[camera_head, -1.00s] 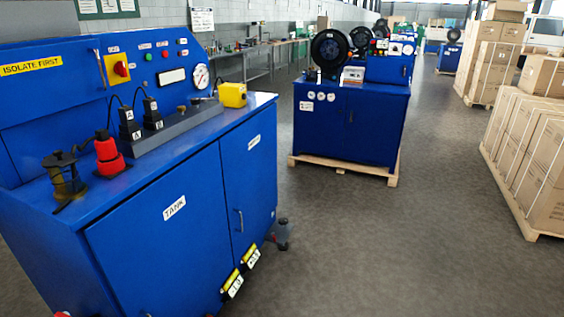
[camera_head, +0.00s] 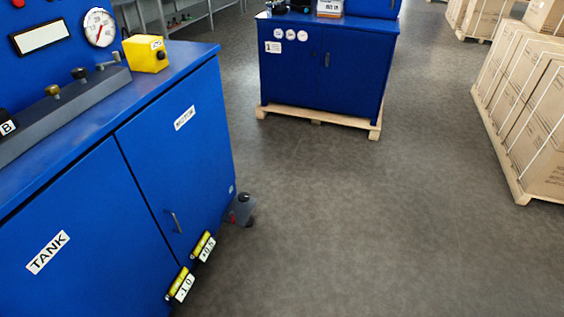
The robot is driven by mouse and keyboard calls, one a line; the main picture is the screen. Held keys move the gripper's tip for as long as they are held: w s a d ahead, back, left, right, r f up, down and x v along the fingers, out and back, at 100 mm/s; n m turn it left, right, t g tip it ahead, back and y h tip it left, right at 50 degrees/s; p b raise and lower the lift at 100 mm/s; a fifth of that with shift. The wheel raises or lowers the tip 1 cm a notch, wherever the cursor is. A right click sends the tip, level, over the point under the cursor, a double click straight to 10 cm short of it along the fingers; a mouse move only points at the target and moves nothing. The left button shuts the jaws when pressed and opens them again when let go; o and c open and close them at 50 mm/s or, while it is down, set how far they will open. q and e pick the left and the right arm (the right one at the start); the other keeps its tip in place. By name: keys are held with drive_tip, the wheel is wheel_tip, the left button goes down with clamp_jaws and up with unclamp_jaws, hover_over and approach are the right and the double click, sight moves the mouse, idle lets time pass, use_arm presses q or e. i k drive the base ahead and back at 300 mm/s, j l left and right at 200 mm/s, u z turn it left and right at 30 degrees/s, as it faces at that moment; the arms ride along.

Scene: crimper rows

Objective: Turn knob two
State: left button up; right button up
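A blue machine cabinet (camera_head: 178,115) stands at the left. Along its top runs a dark grey block (camera_head: 72,108) with a brass knob (camera_head: 52,90), a darker knob (camera_head: 80,74) and a small silver lever (camera_head: 112,63) on it. No number shows on these knobs, so I cannot tell which is knob two. A black plug marked B (camera_head: 8,127) is cut by the left edge. A round gauge (camera_head: 99,27) is on the upright panel. Neither of my grippers is in view.
A yellow box (camera_head: 147,54) sits on the cabinet top. Tagged yellow-and-black parts (camera_head: 180,284) stick out low at the cabinet front, and a grey foot (camera_head: 242,210) stands by its corner. Another blue cabinet (camera_head: 325,70) is behind. Cartons (camera_head: 535,110) stand right; the floor between is clear.

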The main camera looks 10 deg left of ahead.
sight(243, 197)
drive_tip(key=i+u, duration=0.1)
drive_tip(key=i, duration=0.6)
drive_tip(key=i+l+u, duration=0.15)
drive_tip(key=i, duration=0.55)
